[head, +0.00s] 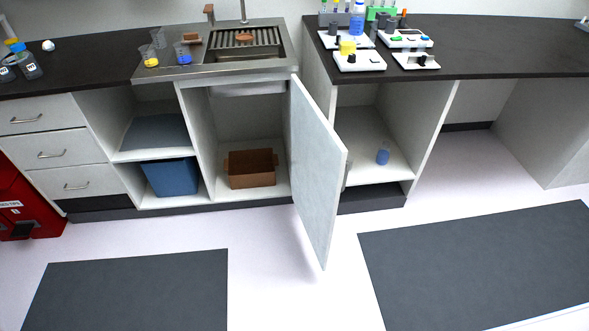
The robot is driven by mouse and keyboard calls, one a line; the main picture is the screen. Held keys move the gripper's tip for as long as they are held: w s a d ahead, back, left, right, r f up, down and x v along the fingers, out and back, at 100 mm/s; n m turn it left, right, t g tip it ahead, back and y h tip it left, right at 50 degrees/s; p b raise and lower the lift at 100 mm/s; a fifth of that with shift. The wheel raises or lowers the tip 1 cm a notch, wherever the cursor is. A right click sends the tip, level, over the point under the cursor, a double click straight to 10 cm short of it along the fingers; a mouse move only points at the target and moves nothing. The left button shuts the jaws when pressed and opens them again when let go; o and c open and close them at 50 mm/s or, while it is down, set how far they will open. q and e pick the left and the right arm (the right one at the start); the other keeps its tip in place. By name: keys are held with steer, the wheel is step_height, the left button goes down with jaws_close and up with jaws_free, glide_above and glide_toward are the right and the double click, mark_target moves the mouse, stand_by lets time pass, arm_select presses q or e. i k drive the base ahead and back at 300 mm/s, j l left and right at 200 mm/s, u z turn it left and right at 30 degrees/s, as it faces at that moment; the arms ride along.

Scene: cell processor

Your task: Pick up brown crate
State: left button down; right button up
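The brown crate (251,177) sits on the floor of the cabinet under the sink. It is an open box with a small handle at each side. The cabinet door (318,165) is swung open towards me, to the right of the crate. The front of the crate is in clear view. Neither of my grippers is in view.
A blue bin (171,177) stands in the open compartment left of the crate. Dark mats (130,290) lie on the floor, with clear floor in front of the cabinet. A red box (22,205) is at far left.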

mark_target(248, 168)
steer(key=i+l+u, duration=0.2)
steer(key=u, duration=0.2)
steer(key=i+l+u, duration=0.1)
steer(key=l+u, duration=0.25)
steer(key=i+l+u, duration=0.1)
steer(key=l+u, duration=0.3)
steer(key=i+l+u, duration=0.1)
steer(key=l, duration=0.9)
steer(key=i+l+u, duration=0.1)
steer(key=l, duration=0.9)
steer(key=i+j+z, duration=0.2)
steer(key=j, duration=0.35)
steer(key=j+z, duration=0.15)
steer(key=j, duration=0.4)
steer(key=i+j+z, duration=0.2)
steer(key=j, duration=0.35)
